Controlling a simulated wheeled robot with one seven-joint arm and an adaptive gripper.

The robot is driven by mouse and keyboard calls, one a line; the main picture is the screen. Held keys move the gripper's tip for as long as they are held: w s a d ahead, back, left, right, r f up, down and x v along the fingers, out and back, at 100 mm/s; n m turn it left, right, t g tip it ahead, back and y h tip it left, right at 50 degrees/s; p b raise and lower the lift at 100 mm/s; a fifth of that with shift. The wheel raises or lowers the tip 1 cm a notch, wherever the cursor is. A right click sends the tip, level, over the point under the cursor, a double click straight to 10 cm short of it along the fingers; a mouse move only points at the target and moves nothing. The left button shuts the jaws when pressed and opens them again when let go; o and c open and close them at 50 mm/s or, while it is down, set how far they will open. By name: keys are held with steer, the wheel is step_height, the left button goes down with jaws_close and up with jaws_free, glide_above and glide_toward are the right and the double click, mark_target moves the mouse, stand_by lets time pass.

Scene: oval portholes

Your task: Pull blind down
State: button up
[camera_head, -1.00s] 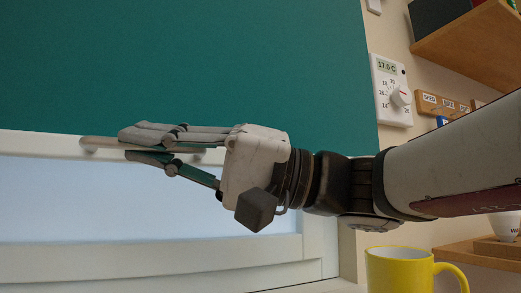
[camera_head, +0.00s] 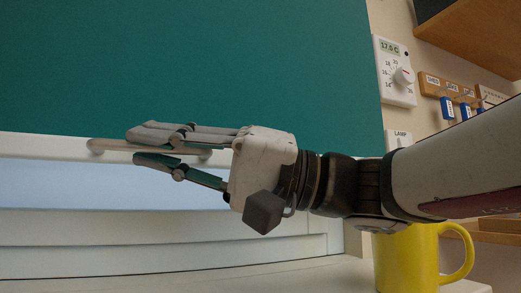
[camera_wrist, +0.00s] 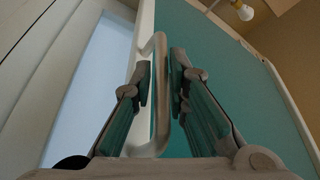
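The dark green blind (camera_head: 200,65) covers the upper part of the window in the head view. Its pale bottom rail (camera_head: 40,146) carries a beige bar handle (camera_head: 112,146). My gripper (camera_head: 150,147) lies along the bar, one finger just above it and the other just below. The fingers hide part of the bar. Below the rail, a strip of pale window pane (camera_head: 60,185) shows above the frame.
A yellow mug (camera_head: 405,262) stands on the sill (camera_head: 320,278), below my forearm. A thermostat (camera_head: 395,70), key hooks (camera_head: 455,90) and a lamp switch (camera_head: 398,139) are on the wall at right. A wooden shelf (camera_head: 480,40) juts out above my arm.

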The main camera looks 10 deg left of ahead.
steer(key=shift+o, duration=0.6)
step_height(320, 180, up, 10)
steer(key=shift+r, duration=0.1)
steer(key=shift+d, duration=0.1)
steer(key=b+v, duration=0.3)
steer(key=v, duration=1.2)
steer(key=shift+d+f, duration=0.25)
steer(key=shift+d, duration=0.1)
stand_by(1.1)
steer(key=shift+f, duration=0.1)
